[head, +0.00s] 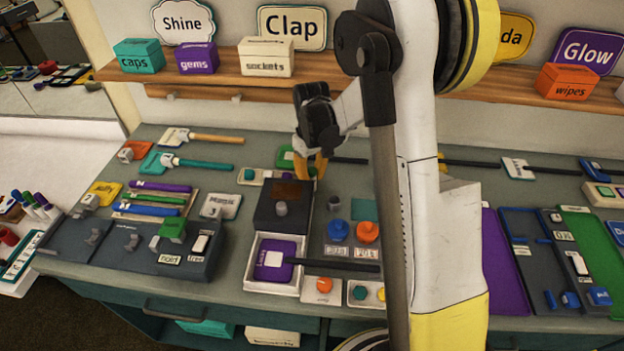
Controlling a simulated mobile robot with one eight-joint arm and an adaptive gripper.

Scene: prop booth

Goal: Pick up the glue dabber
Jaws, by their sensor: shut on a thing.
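My gripper (311,170) is in the head view, left of my arm, pointing down over the back of the bench, just behind a dark box (268,214). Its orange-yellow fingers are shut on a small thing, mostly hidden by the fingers. I cannot make out its shape or tell whether it is the glue dabber. A green paddle (285,158) with a black handle lies behind the fingers. No other item can be clearly told as the glue dabber.
A white tray (256,286) holding a purple paddle (275,260) stands in front. Blue (338,230) and orange (367,232) knobs sit to its right. Dark trays and handled paddles crowd the left. A wooden shelf (221,80) with boxes runs behind. My arm hides part of the bench.

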